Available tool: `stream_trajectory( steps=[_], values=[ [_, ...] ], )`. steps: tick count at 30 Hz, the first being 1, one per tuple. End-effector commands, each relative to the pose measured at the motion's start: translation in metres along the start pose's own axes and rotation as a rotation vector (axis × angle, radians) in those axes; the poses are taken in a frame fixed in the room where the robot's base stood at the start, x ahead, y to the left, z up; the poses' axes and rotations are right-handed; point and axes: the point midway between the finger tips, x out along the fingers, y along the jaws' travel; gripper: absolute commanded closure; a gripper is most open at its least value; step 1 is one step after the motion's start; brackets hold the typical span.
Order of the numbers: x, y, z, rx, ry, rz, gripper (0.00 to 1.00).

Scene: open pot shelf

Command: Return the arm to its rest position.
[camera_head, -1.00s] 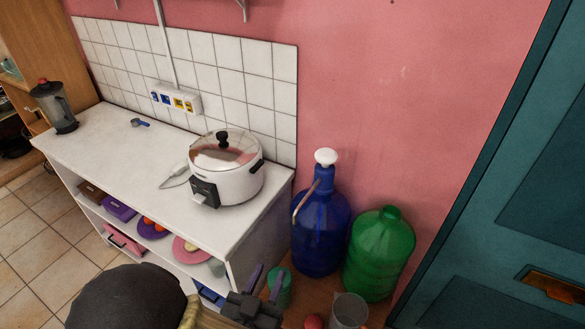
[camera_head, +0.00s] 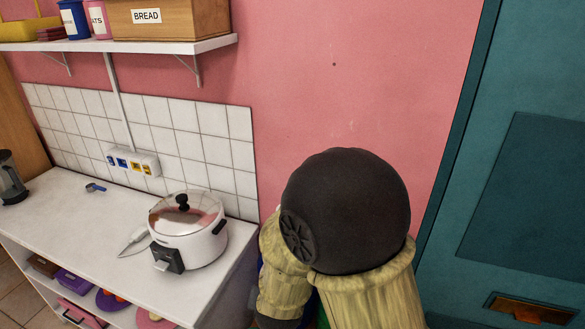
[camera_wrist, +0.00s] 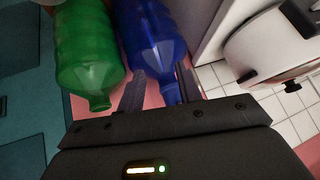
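My gripper (camera_wrist: 161,72) shows in the wrist view with its two dark fingers apart. The blue bottle (camera_wrist: 150,30) appears beyond and between the fingers; I see no grip on it. My gripper is out of sight in the head view, where my arm's dark round joint and tan links are raised in front of the pink wall. They hide nearly all of the bottles there.
A white cooker (camera_head: 188,232) stands on the white counter (camera_head: 75,220), left of my arm. A wall shelf (camera_head: 130,44) holds a bread box (camera_head: 168,18). A teal door (camera_head: 525,190) is at the right.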

Motion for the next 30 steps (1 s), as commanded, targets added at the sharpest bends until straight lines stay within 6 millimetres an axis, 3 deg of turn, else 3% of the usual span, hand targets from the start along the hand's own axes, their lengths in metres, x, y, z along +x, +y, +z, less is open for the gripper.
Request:
stream_trajectory(
  steps=[1,9,18,22,30],
  values=[
    [-0.006,0.011,-0.011,0.003,-0.033,-0.005,0.65],
    [-0.045,0.077,-0.033,-0.077,-0.224,-0.003,0.65],
    [-0.105,0.165,-0.033,-0.182,-0.41,0.098,0.65],
    [-0.116,0.181,-0.03,-0.202,-0.446,0.122,0.65],
    [-0.117,0.182,-0.029,-0.205,-0.451,0.123,0.63]
  ],
)
